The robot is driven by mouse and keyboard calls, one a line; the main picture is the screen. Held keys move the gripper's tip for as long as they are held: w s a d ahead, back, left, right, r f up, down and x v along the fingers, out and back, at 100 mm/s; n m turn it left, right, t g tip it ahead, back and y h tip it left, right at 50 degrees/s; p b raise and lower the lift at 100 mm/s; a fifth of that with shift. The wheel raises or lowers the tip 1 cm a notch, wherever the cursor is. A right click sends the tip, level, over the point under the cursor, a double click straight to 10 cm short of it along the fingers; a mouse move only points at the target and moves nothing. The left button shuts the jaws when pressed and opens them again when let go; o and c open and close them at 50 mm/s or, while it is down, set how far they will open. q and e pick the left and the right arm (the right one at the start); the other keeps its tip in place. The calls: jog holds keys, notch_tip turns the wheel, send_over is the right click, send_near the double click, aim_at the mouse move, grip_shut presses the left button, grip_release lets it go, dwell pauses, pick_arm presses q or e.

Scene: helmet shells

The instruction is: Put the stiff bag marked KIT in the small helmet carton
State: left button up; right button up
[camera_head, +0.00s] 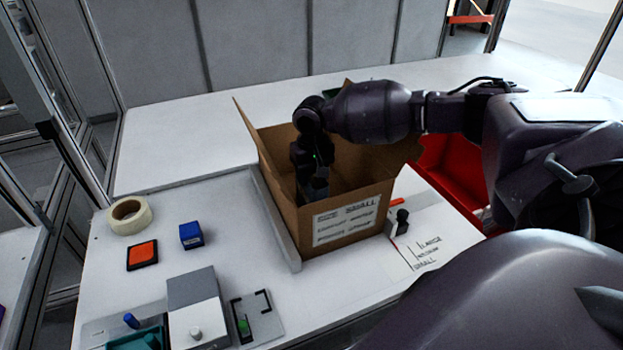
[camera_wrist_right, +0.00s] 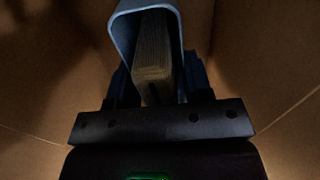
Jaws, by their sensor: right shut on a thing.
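The small helmet carton (camera_head: 345,222) stands open on the white bench, its flaps spread and a printed label reading SMALL on its front. My right gripper (camera_head: 312,190) reaches down inside the carton. In the right wrist view the right gripper (camera_wrist_right: 155,100) is shut on a stiff grey-blue bag (camera_wrist_right: 124,32), whose open end shows a ridged, brownish block inside. The KIT mark does not show. Brown carton walls surround the bag in that view; whether it touches the carton floor I cannot tell. My left gripper is not in view.
A red bin (camera_head: 450,172) stands right of the carton. A tape roll (camera_head: 129,214), a blue box (camera_head: 191,235) and an orange pad (camera_head: 142,254) lie at left. A low grey rail (camera_head: 275,222) runs along the carton's left side.

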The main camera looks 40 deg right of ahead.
jog(key=shift+f, duration=0.6)
jog(key=o, duration=1.2)
notch_tip(320, 180, up, 11)
jog(key=shift+p, duration=0.65)
jog(key=shift+r, duration=0.5)
